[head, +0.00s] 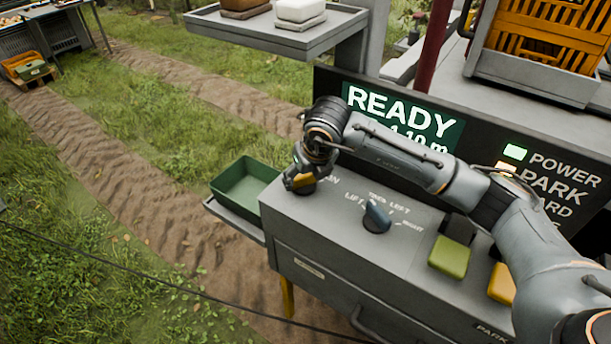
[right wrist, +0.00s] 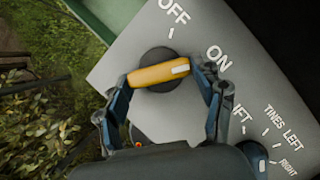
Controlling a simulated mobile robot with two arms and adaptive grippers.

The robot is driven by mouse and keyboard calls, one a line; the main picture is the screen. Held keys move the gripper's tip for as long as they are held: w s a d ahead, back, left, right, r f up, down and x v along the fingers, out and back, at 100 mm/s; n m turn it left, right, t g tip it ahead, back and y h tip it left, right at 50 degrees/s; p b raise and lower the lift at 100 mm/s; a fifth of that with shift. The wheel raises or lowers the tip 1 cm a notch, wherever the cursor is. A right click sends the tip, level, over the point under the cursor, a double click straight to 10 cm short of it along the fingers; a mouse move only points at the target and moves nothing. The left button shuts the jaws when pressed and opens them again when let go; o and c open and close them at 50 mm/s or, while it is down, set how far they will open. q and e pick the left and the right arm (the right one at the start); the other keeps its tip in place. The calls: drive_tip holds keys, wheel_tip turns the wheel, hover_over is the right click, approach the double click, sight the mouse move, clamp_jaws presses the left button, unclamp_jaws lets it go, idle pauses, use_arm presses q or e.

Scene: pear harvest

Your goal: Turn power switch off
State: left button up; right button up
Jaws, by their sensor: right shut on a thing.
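The power switch (right wrist: 152,75) is a yellow bar knob on a dark round base, with a white mark at its right end. In the right wrist view the mark points toward the ON label (right wrist: 218,58); the OFF label (right wrist: 173,10) is above the knob. My right gripper (right wrist: 160,84) has one finger at each end of the bar and is shut on it. In the head view my right gripper (head: 303,178) is over the left end of the console top and hides most of the switch. My left gripper is not in view.
The console (head: 340,235) also carries a dark selector knob (head: 377,216), a green button (head: 449,257) and a yellow button (head: 501,284). The display (head: 403,112) reads READY, and a green lamp (head: 515,151) is lit beside POWER. A green bin (head: 243,185) stands left of the console.

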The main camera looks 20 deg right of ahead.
drive_tip(key=shift+f+n+y+b, duration=0.25)
drive_tip(key=shift+n+b, duration=0.25)
drive_tip(key=shift+b, duration=0.45)
drive_tip(key=n+b, duration=0.1)
drive_tip(key=n+y+b, duration=0.1)
drive_tip(key=b, duration=0.1)
drive_tip(key=n+b, duration=0.1)
drive_tip(key=n, duration=0.1)
drive_tip(key=shift+w+d+g+y+b, duration=0.1)
drive_tip(key=shift+d+g+y+b, duration=0.15)
drive_tip(key=shift+g+b, duration=0.15)
drive_tip(key=n+g+y+b, duration=0.1)
drive_tip(key=n+b, duration=0.1)
drive_tip(key=n, duration=0.1)
drive_tip(key=shift+w+d+r+n, duration=0.1)
drive_tip(key=shift+n, duration=0.2)
drive_tip(key=shift+w+r+n+g+b, duration=0.1)
drive_tip(key=shift+n+g+b, duration=0.45)
drive_tip(key=shift+n, duration=1.05)
drive_tip(key=shift+y, duration=0.3)
drive_tip(key=o, duration=1.2)
drive_tip(key=shift+c, duration=0.2)
drive_tip(key=shift+r, duration=0.15)
drive_tip(key=v, duration=1.2)
